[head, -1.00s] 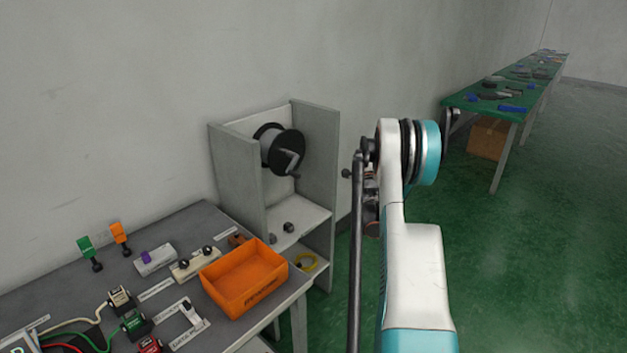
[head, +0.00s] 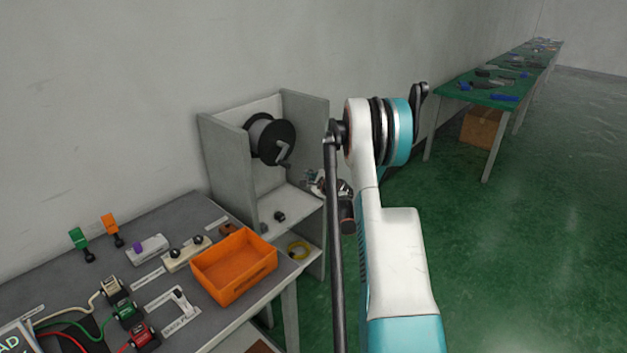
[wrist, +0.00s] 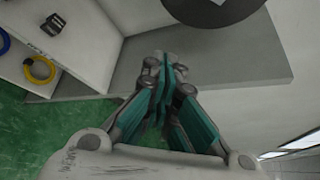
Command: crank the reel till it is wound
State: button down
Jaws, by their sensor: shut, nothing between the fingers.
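The reel (head: 270,138) is a black-flanged spool with grey line on it, mounted on the back panel of a grey open cabinet. Its crank handle (head: 284,151) sticks out in front, angled down in the head view. In the wrist view part of the reel's black flange (wrist: 225,8) shows at the top; the crank is out of that frame. My gripper (wrist: 167,62) is shut and empty, pointing at the cabinet's side panel, below and apart from the flange. In the head view my gripper (head: 314,180) shows small and partly hidden by my arm, at the right of the cabinet.
The cabinet's right side panel (head: 308,125) stands close to my gripper. An orange bin (head: 234,266) stands on the workbench (head: 165,215) at the left. A green table (head: 485,98) is at the back right; open floor lies between.

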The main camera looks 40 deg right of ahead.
jog(key=w, duration=0.1)
jog(key=w+a+b, duration=0.1)
jog(key=w, duration=0.1)
jog(key=w+b, duration=0.1)
jog(key=w, duration=0.1)
jog(key=shift+w+a+r, duration=0.2)
jog(key=shift+r, duration=0.15)
jog(key=shift+a+r+m+y, duration=0.25)
jog(key=shift+a+m+y, duration=0.1)
jog(key=shift+m, duration=0.15)
dwell(0.6)
